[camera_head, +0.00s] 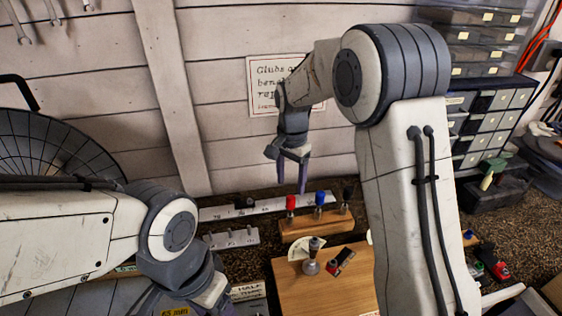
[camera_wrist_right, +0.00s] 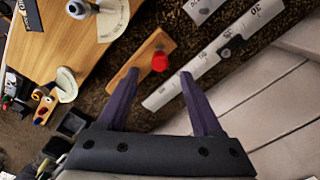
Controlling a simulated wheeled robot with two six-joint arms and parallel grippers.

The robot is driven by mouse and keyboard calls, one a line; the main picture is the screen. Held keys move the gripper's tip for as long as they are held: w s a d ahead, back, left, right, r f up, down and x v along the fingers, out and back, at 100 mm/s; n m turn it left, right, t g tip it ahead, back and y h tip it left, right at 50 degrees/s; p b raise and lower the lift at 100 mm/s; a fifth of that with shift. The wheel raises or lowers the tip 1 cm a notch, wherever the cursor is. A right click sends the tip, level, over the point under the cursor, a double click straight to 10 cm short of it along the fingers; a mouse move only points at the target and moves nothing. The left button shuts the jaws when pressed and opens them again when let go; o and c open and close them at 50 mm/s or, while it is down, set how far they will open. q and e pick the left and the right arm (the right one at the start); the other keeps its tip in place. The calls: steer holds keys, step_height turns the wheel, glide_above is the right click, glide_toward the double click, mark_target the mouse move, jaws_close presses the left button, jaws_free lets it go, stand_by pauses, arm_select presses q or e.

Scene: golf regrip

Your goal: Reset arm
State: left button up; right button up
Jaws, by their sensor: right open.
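My right gripper (camera_head: 291,178) hangs in the air in front of the back wall, above the rear of the bench, fingers pointing down. Its purple fingers are apart with nothing between them, as the right wrist view (camera_wrist_right: 157,78) also shows. Beyond the fingers in that view lies a wooden block (camera_wrist_right: 140,65) with a red-topped piece (camera_wrist_right: 160,62). In the head view this block (camera_head: 310,228) carries red, blue and black pieces. My left arm comes in at lower left; its jaws are out of sight below the frame.
A wooden board (camera_head: 300,297) bears a grey metal post (camera_head: 312,263). A white ruler (camera_head: 275,205) lies along the back, near a pale notched rack (camera_head: 230,239). Drawer bins (camera_head: 495,115) stand at right. A round wire-guarded object (camera_head: 45,145) is at left.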

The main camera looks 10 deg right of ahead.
steer(key=shift+s, duration=0.1)
steer(key=s+a+r+n+b, duration=0.1)
steer(key=s+a+n+b, duration=0.1)
steer(key=s+a+n, duration=0.45)
steer(key=s+a+f+n+b, duration=0.1)
steer(key=s+n, duration=0.4)
steer(key=s, duration=0.6)
steer(key=s+a+f+n+y+b, duration=0.1)
steer(key=s+n, duration=0.5)
steer(key=s, duration=0.6)
steer(key=shift+s+a+f, duration=0.3)
steer(key=shift+a, duration=0.35)
